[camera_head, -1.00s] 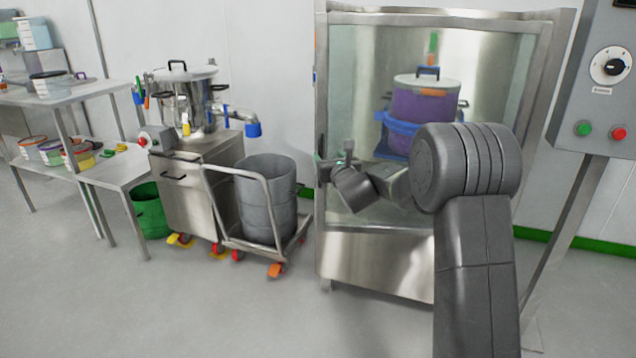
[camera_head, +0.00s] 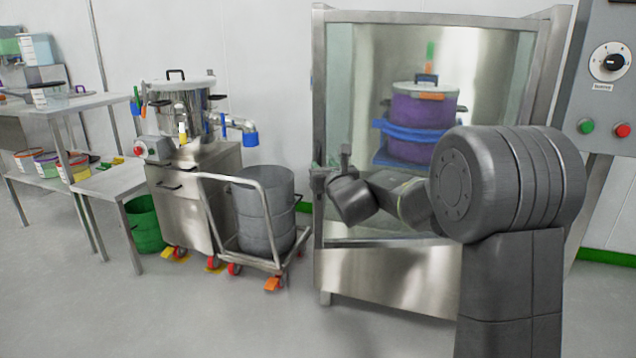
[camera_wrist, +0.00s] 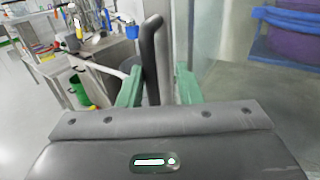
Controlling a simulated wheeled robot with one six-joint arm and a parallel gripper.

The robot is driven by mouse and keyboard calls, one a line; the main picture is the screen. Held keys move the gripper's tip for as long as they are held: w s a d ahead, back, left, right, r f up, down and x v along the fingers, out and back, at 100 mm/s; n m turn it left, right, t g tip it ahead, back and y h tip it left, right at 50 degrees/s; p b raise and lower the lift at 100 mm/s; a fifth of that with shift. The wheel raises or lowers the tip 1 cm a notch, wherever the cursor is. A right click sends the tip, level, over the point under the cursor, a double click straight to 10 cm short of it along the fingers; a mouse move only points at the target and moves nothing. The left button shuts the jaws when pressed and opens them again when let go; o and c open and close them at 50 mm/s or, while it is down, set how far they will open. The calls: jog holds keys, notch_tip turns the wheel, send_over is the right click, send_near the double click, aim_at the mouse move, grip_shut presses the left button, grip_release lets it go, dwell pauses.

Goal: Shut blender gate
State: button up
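The blender gate (camera_head: 345,16) is a large clear panel in a steel frame across the front of a steel cabinet. How far it stands ajar is hard to tell. A purple drum (camera_head: 422,110) with a pale lid sits in a blue holder (camera_head: 412,140) behind it. My gripper (camera_head: 333,160) is at the gate's left edge, about mid-height. In the wrist view, a dark upright handle (camera_wrist: 152,60) stands between its two green fingers (camera_wrist: 158,88). The fingers are apart, with a gap on the handle's right side; contact on the left is unclear.
A grey bin on a wheeled trolley (camera_head: 262,208) stands just left of the cabinet. Beyond it are a steel cart with a pot (camera_head: 186,100), a green bucket (camera_head: 146,222) and shelves (camera_head: 80,104). A control box (camera_head: 606,75) is at the right. The floor in front is clear.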

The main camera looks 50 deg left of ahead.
jog(key=shift+s+d+f+b, duration=0.1)
jog(key=shift+s+d+b, duration=0.25)
jog(key=shift+s, duration=0.35)
jog(key=shift+s+d+r+b, duration=0.1)
jog(key=shift+s+d+b, duration=0.1)
jog(key=shift+s+d, duration=0.4)
jog(key=shift+s+d+f+b, duration=0.1)
jog(key=shift+s+d+b, duration=0.15)
jog(key=shift+s, duration=0.6)
